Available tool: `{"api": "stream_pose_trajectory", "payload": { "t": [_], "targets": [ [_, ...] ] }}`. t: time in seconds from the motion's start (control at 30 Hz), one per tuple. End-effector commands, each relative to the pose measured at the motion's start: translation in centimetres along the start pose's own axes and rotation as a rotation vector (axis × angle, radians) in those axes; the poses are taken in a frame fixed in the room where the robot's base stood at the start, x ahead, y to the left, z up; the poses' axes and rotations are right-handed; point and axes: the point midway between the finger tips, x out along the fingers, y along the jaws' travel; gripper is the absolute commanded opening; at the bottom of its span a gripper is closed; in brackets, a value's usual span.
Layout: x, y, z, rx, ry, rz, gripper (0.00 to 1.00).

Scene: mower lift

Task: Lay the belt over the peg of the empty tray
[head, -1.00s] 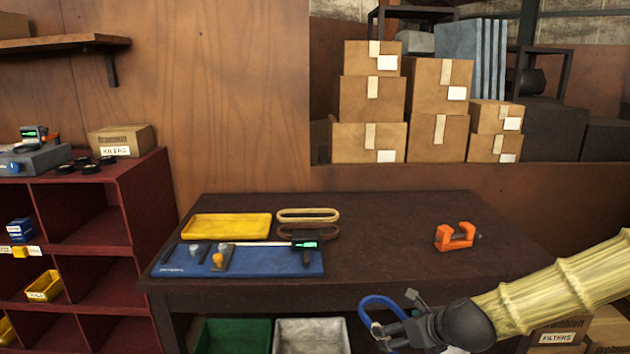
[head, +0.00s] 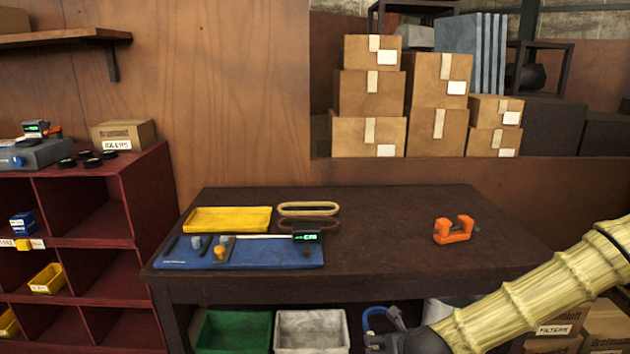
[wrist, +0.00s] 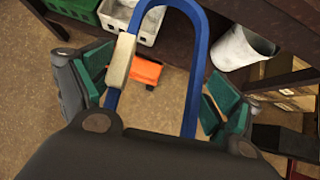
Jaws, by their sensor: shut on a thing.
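A blue belt (head: 367,320), a narrow loop, is held in my gripper (head: 385,342) low in front of the table's front edge. In the wrist view the blue belt (wrist: 188,30) runs up between the green-padded fingers of my gripper (wrist: 158,92), with a pale block on its left strand. A green tray (head: 232,332) and a grey-white tray (head: 312,330) stand below the table, left of my gripper. Both look empty from the head, though their floors are partly hidden. I cannot make out a peg in either.
The dark table (head: 390,220) bears a yellow tray (head: 228,219), a tan loop (head: 308,208), a brown loop, a blue board (head: 180,262) with tools and an orange clamp (head: 453,230). The wrist view shows an orange object (wrist: 146,72) and a white bucket (wrist: 238,48) below.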

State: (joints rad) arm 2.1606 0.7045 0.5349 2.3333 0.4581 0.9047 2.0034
Motion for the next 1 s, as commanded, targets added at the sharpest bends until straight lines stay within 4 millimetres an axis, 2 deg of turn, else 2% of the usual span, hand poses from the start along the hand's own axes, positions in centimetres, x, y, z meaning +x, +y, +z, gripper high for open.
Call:
{"api": "stream_pose_trajectory", "payload": {
  "t": [0.2,0.47,0.57,0.8,1.0],
  "targets": [
    [1.3,0.5,-1.6,0.063,-0.005,-0.057,0.61],
    [1.9,0.8,-2.7,0.091,-0.011,-0.082,0.61],
    [2.2,0.8,-4.0,0.090,-0.008,-0.085,0.61],
    [2.9,1.1,-8.5,0.087,-0.006,-0.085,0.61],
    [3.0,1.4,-11.2,0.090,-0.009,-0.083,0.61]
  ]
}}
